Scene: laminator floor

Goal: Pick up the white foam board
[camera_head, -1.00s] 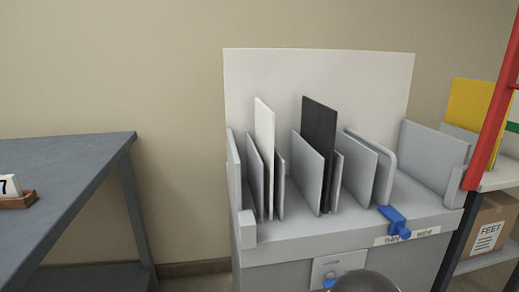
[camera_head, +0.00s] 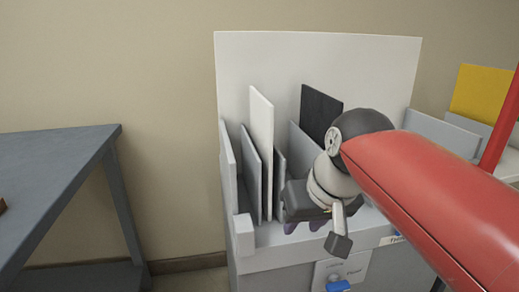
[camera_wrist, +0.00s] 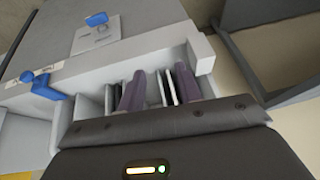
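The white foam board (camera_head: 262,150) stands upright in a slot of the grey rack, left of the black board (camera_head: 320,110), in the head view. My gripper (camera_head: 303,227) is at the rack's front, just right of the white board, its purple fingertips partly hidden under its body. In the wrist view my gripper (camera_wrist: 160,88) is open, with a gap between its two purple fingers. Thin pale and dark edges show in that gap; a pale one looks like the white board's edge (camera_wrist: 171,87). I cannot tell whether the fingers touch anything.
Grey divider plates (camera_head: 251,170) stand close on both sides of the white board. The rack's front ledge (camera_head: 275,250) carries blue clamps, one seen in the wrist view (camera_wrist: 42,86). A dark table (camera_head: 60,170) is at left, a yellow board (camera_head: 482,95) at right.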

